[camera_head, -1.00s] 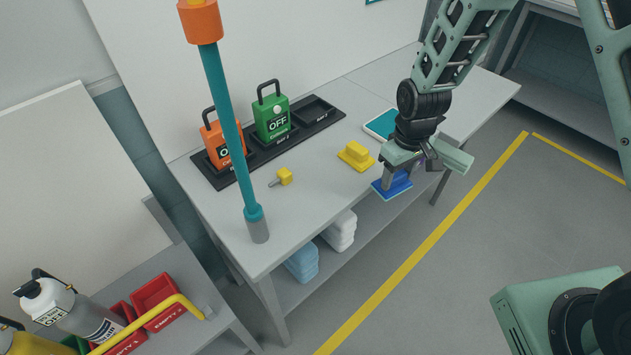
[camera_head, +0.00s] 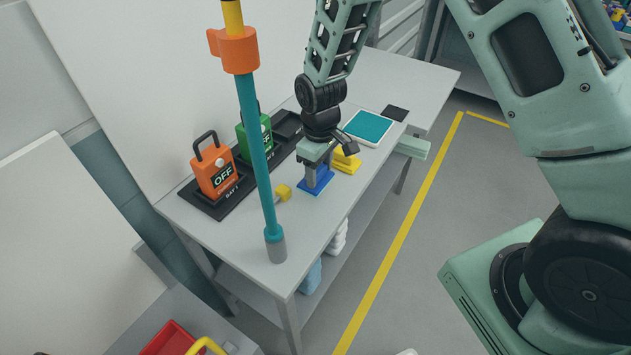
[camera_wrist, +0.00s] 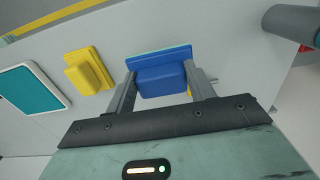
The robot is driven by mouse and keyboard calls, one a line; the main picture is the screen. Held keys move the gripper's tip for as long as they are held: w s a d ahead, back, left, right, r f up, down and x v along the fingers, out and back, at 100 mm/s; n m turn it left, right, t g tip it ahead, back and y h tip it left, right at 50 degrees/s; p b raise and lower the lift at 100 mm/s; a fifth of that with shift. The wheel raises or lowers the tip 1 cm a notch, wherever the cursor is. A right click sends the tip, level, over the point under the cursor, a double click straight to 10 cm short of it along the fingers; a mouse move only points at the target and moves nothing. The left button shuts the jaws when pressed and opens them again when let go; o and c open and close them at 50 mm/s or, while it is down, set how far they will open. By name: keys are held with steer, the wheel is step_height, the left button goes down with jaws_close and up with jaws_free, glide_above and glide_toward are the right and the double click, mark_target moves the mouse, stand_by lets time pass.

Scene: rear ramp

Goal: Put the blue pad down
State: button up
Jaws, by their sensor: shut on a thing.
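The blue pad (camera_head: 317,183) is a flat blue plate with a raised blue block on top. My gripper (camera_head: 313,177) is shut on it, over the grey table (camera_head: 229,225) near its front edge. In the wrist view the blue pad (camera_wrist: 161,76) sits between my two grey fingers (camera_wrist: 160,88), which grip the sides of its block. The pad looks low over the table; I cannot tell whether it touches. A similar yellow pad (camera_head: 346,161) lies on the table just beyond and to the right, also visible in the wrist view (camera_wrist: 88,72).
A teal-topped tablet (camera_head: 369,127) lies farther back. A yellow knobbed piece (camera_head: 283,192) lies left of my gripper. A teal post (camera_head: 257,150) stands at the near end. A black tray (camera_head: 204,203) holds orange (camera_head: 214,173) and green (camera_head: 262,137) boxes.

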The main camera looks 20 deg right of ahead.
mark_target(320, 181)
steer(key=shift+f+p, duration=0.55)
steer(key=shift+f, duration=1.75)
steer(key=shift+f, duration=0.15)
steer(key=o, duration=1)
